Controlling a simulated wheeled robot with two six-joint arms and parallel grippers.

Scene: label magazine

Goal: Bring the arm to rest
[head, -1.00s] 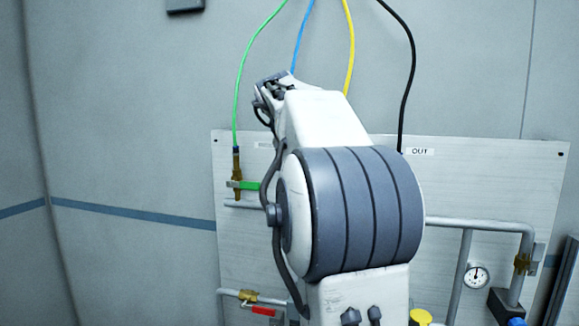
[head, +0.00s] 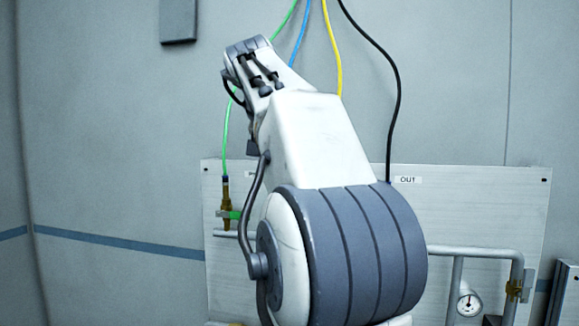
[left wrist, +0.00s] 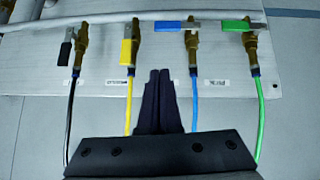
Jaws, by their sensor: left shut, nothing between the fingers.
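My left arm's white and grey links fill the middle of the head view, and its fingers are hidden there behind the wrist. In the left wrist view my left gripper (left wrist: 160,76) is shut and empty, its dark fingers together. It points toward the metal panel (left wrist: 215,66), between the yellow hose (left wrist: 128,105) and the blue hose (left wrist: 194,103). No contact with either hose shows. My right gripper is not in view.
In the left wrist view the black lever (left wrist: 65,53) and yellow lever (left wrist: 126,52) lie along their valves; the blue lever (left wrist: 172,27) and green lever (left wrist: 238,26) lie across. A gauge (head: 469,303) and pipe (head: 475,251) sit at the panel's lower right.

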